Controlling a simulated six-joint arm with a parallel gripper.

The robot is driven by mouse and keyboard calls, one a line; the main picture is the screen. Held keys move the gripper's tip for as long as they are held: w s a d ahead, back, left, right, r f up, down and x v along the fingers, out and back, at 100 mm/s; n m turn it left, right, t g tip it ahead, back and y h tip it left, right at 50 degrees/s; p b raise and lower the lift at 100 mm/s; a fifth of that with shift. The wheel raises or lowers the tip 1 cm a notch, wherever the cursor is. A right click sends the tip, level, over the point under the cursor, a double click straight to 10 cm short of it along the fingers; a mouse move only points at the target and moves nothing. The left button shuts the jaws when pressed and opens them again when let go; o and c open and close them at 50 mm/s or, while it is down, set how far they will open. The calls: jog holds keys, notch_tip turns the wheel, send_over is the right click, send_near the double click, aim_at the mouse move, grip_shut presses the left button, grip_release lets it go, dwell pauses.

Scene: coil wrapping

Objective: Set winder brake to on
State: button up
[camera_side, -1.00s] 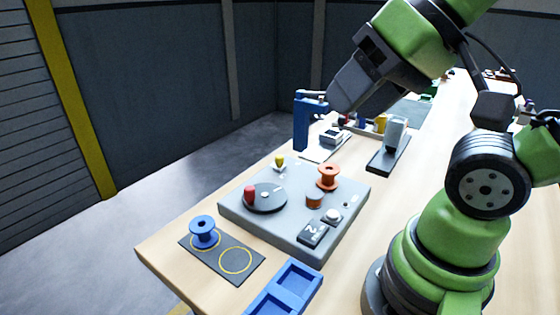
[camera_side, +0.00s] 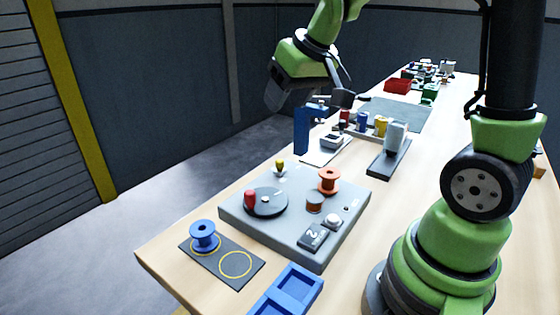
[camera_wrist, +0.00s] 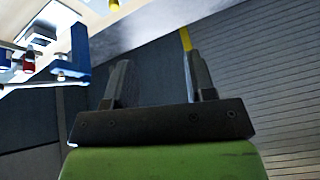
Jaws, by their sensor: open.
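The winder is a grey slab (camera_side: 255,227) on the bench in the side view. It carries a dark disc with a red knob (camera_side: 250,198), an orange spool (camera_side: 328,180) and a copper-coloured drum (camera_side: 314,202). A small yellow-topped lever (camera_side: 280,165) stands at its back left edge; it looks like the brake, but I cannot read any marking. A yellow knob (camera_wrist: 114,5) also shows at the top of the wrist view. My gripper (camera_side: 277,100) is high above and behind the winder, apart from it. In the wrist view its fingers (camera_wrist: 160,80) are spread and empty.
A blue upright post (camera_side: 301,130) stands behind the winder, close below my gripper. A grey cylinder on a dark stand (camera_side: 396,138) is at the right. A blue spool (camera_side: 203,235) on a dark mat and a blue tray (camera_side: 287,290) are in front.

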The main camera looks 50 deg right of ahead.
jog(key=g, duration=0.2)
send_near(280, 160)
jog(key=shift+n+t+h, duration=0.3)
jog(key=shift+h, duration=0.1)
jog(key=x, duration=0.6)
jog(key=a+x, duration=0.1)
jog(key=x, duration=0.3)
jog(key=shift+s+d+f, duration=0.1)
jog(key=shift+s+f, duration=0.05)
jog(key=shift+s, duration=0.1)
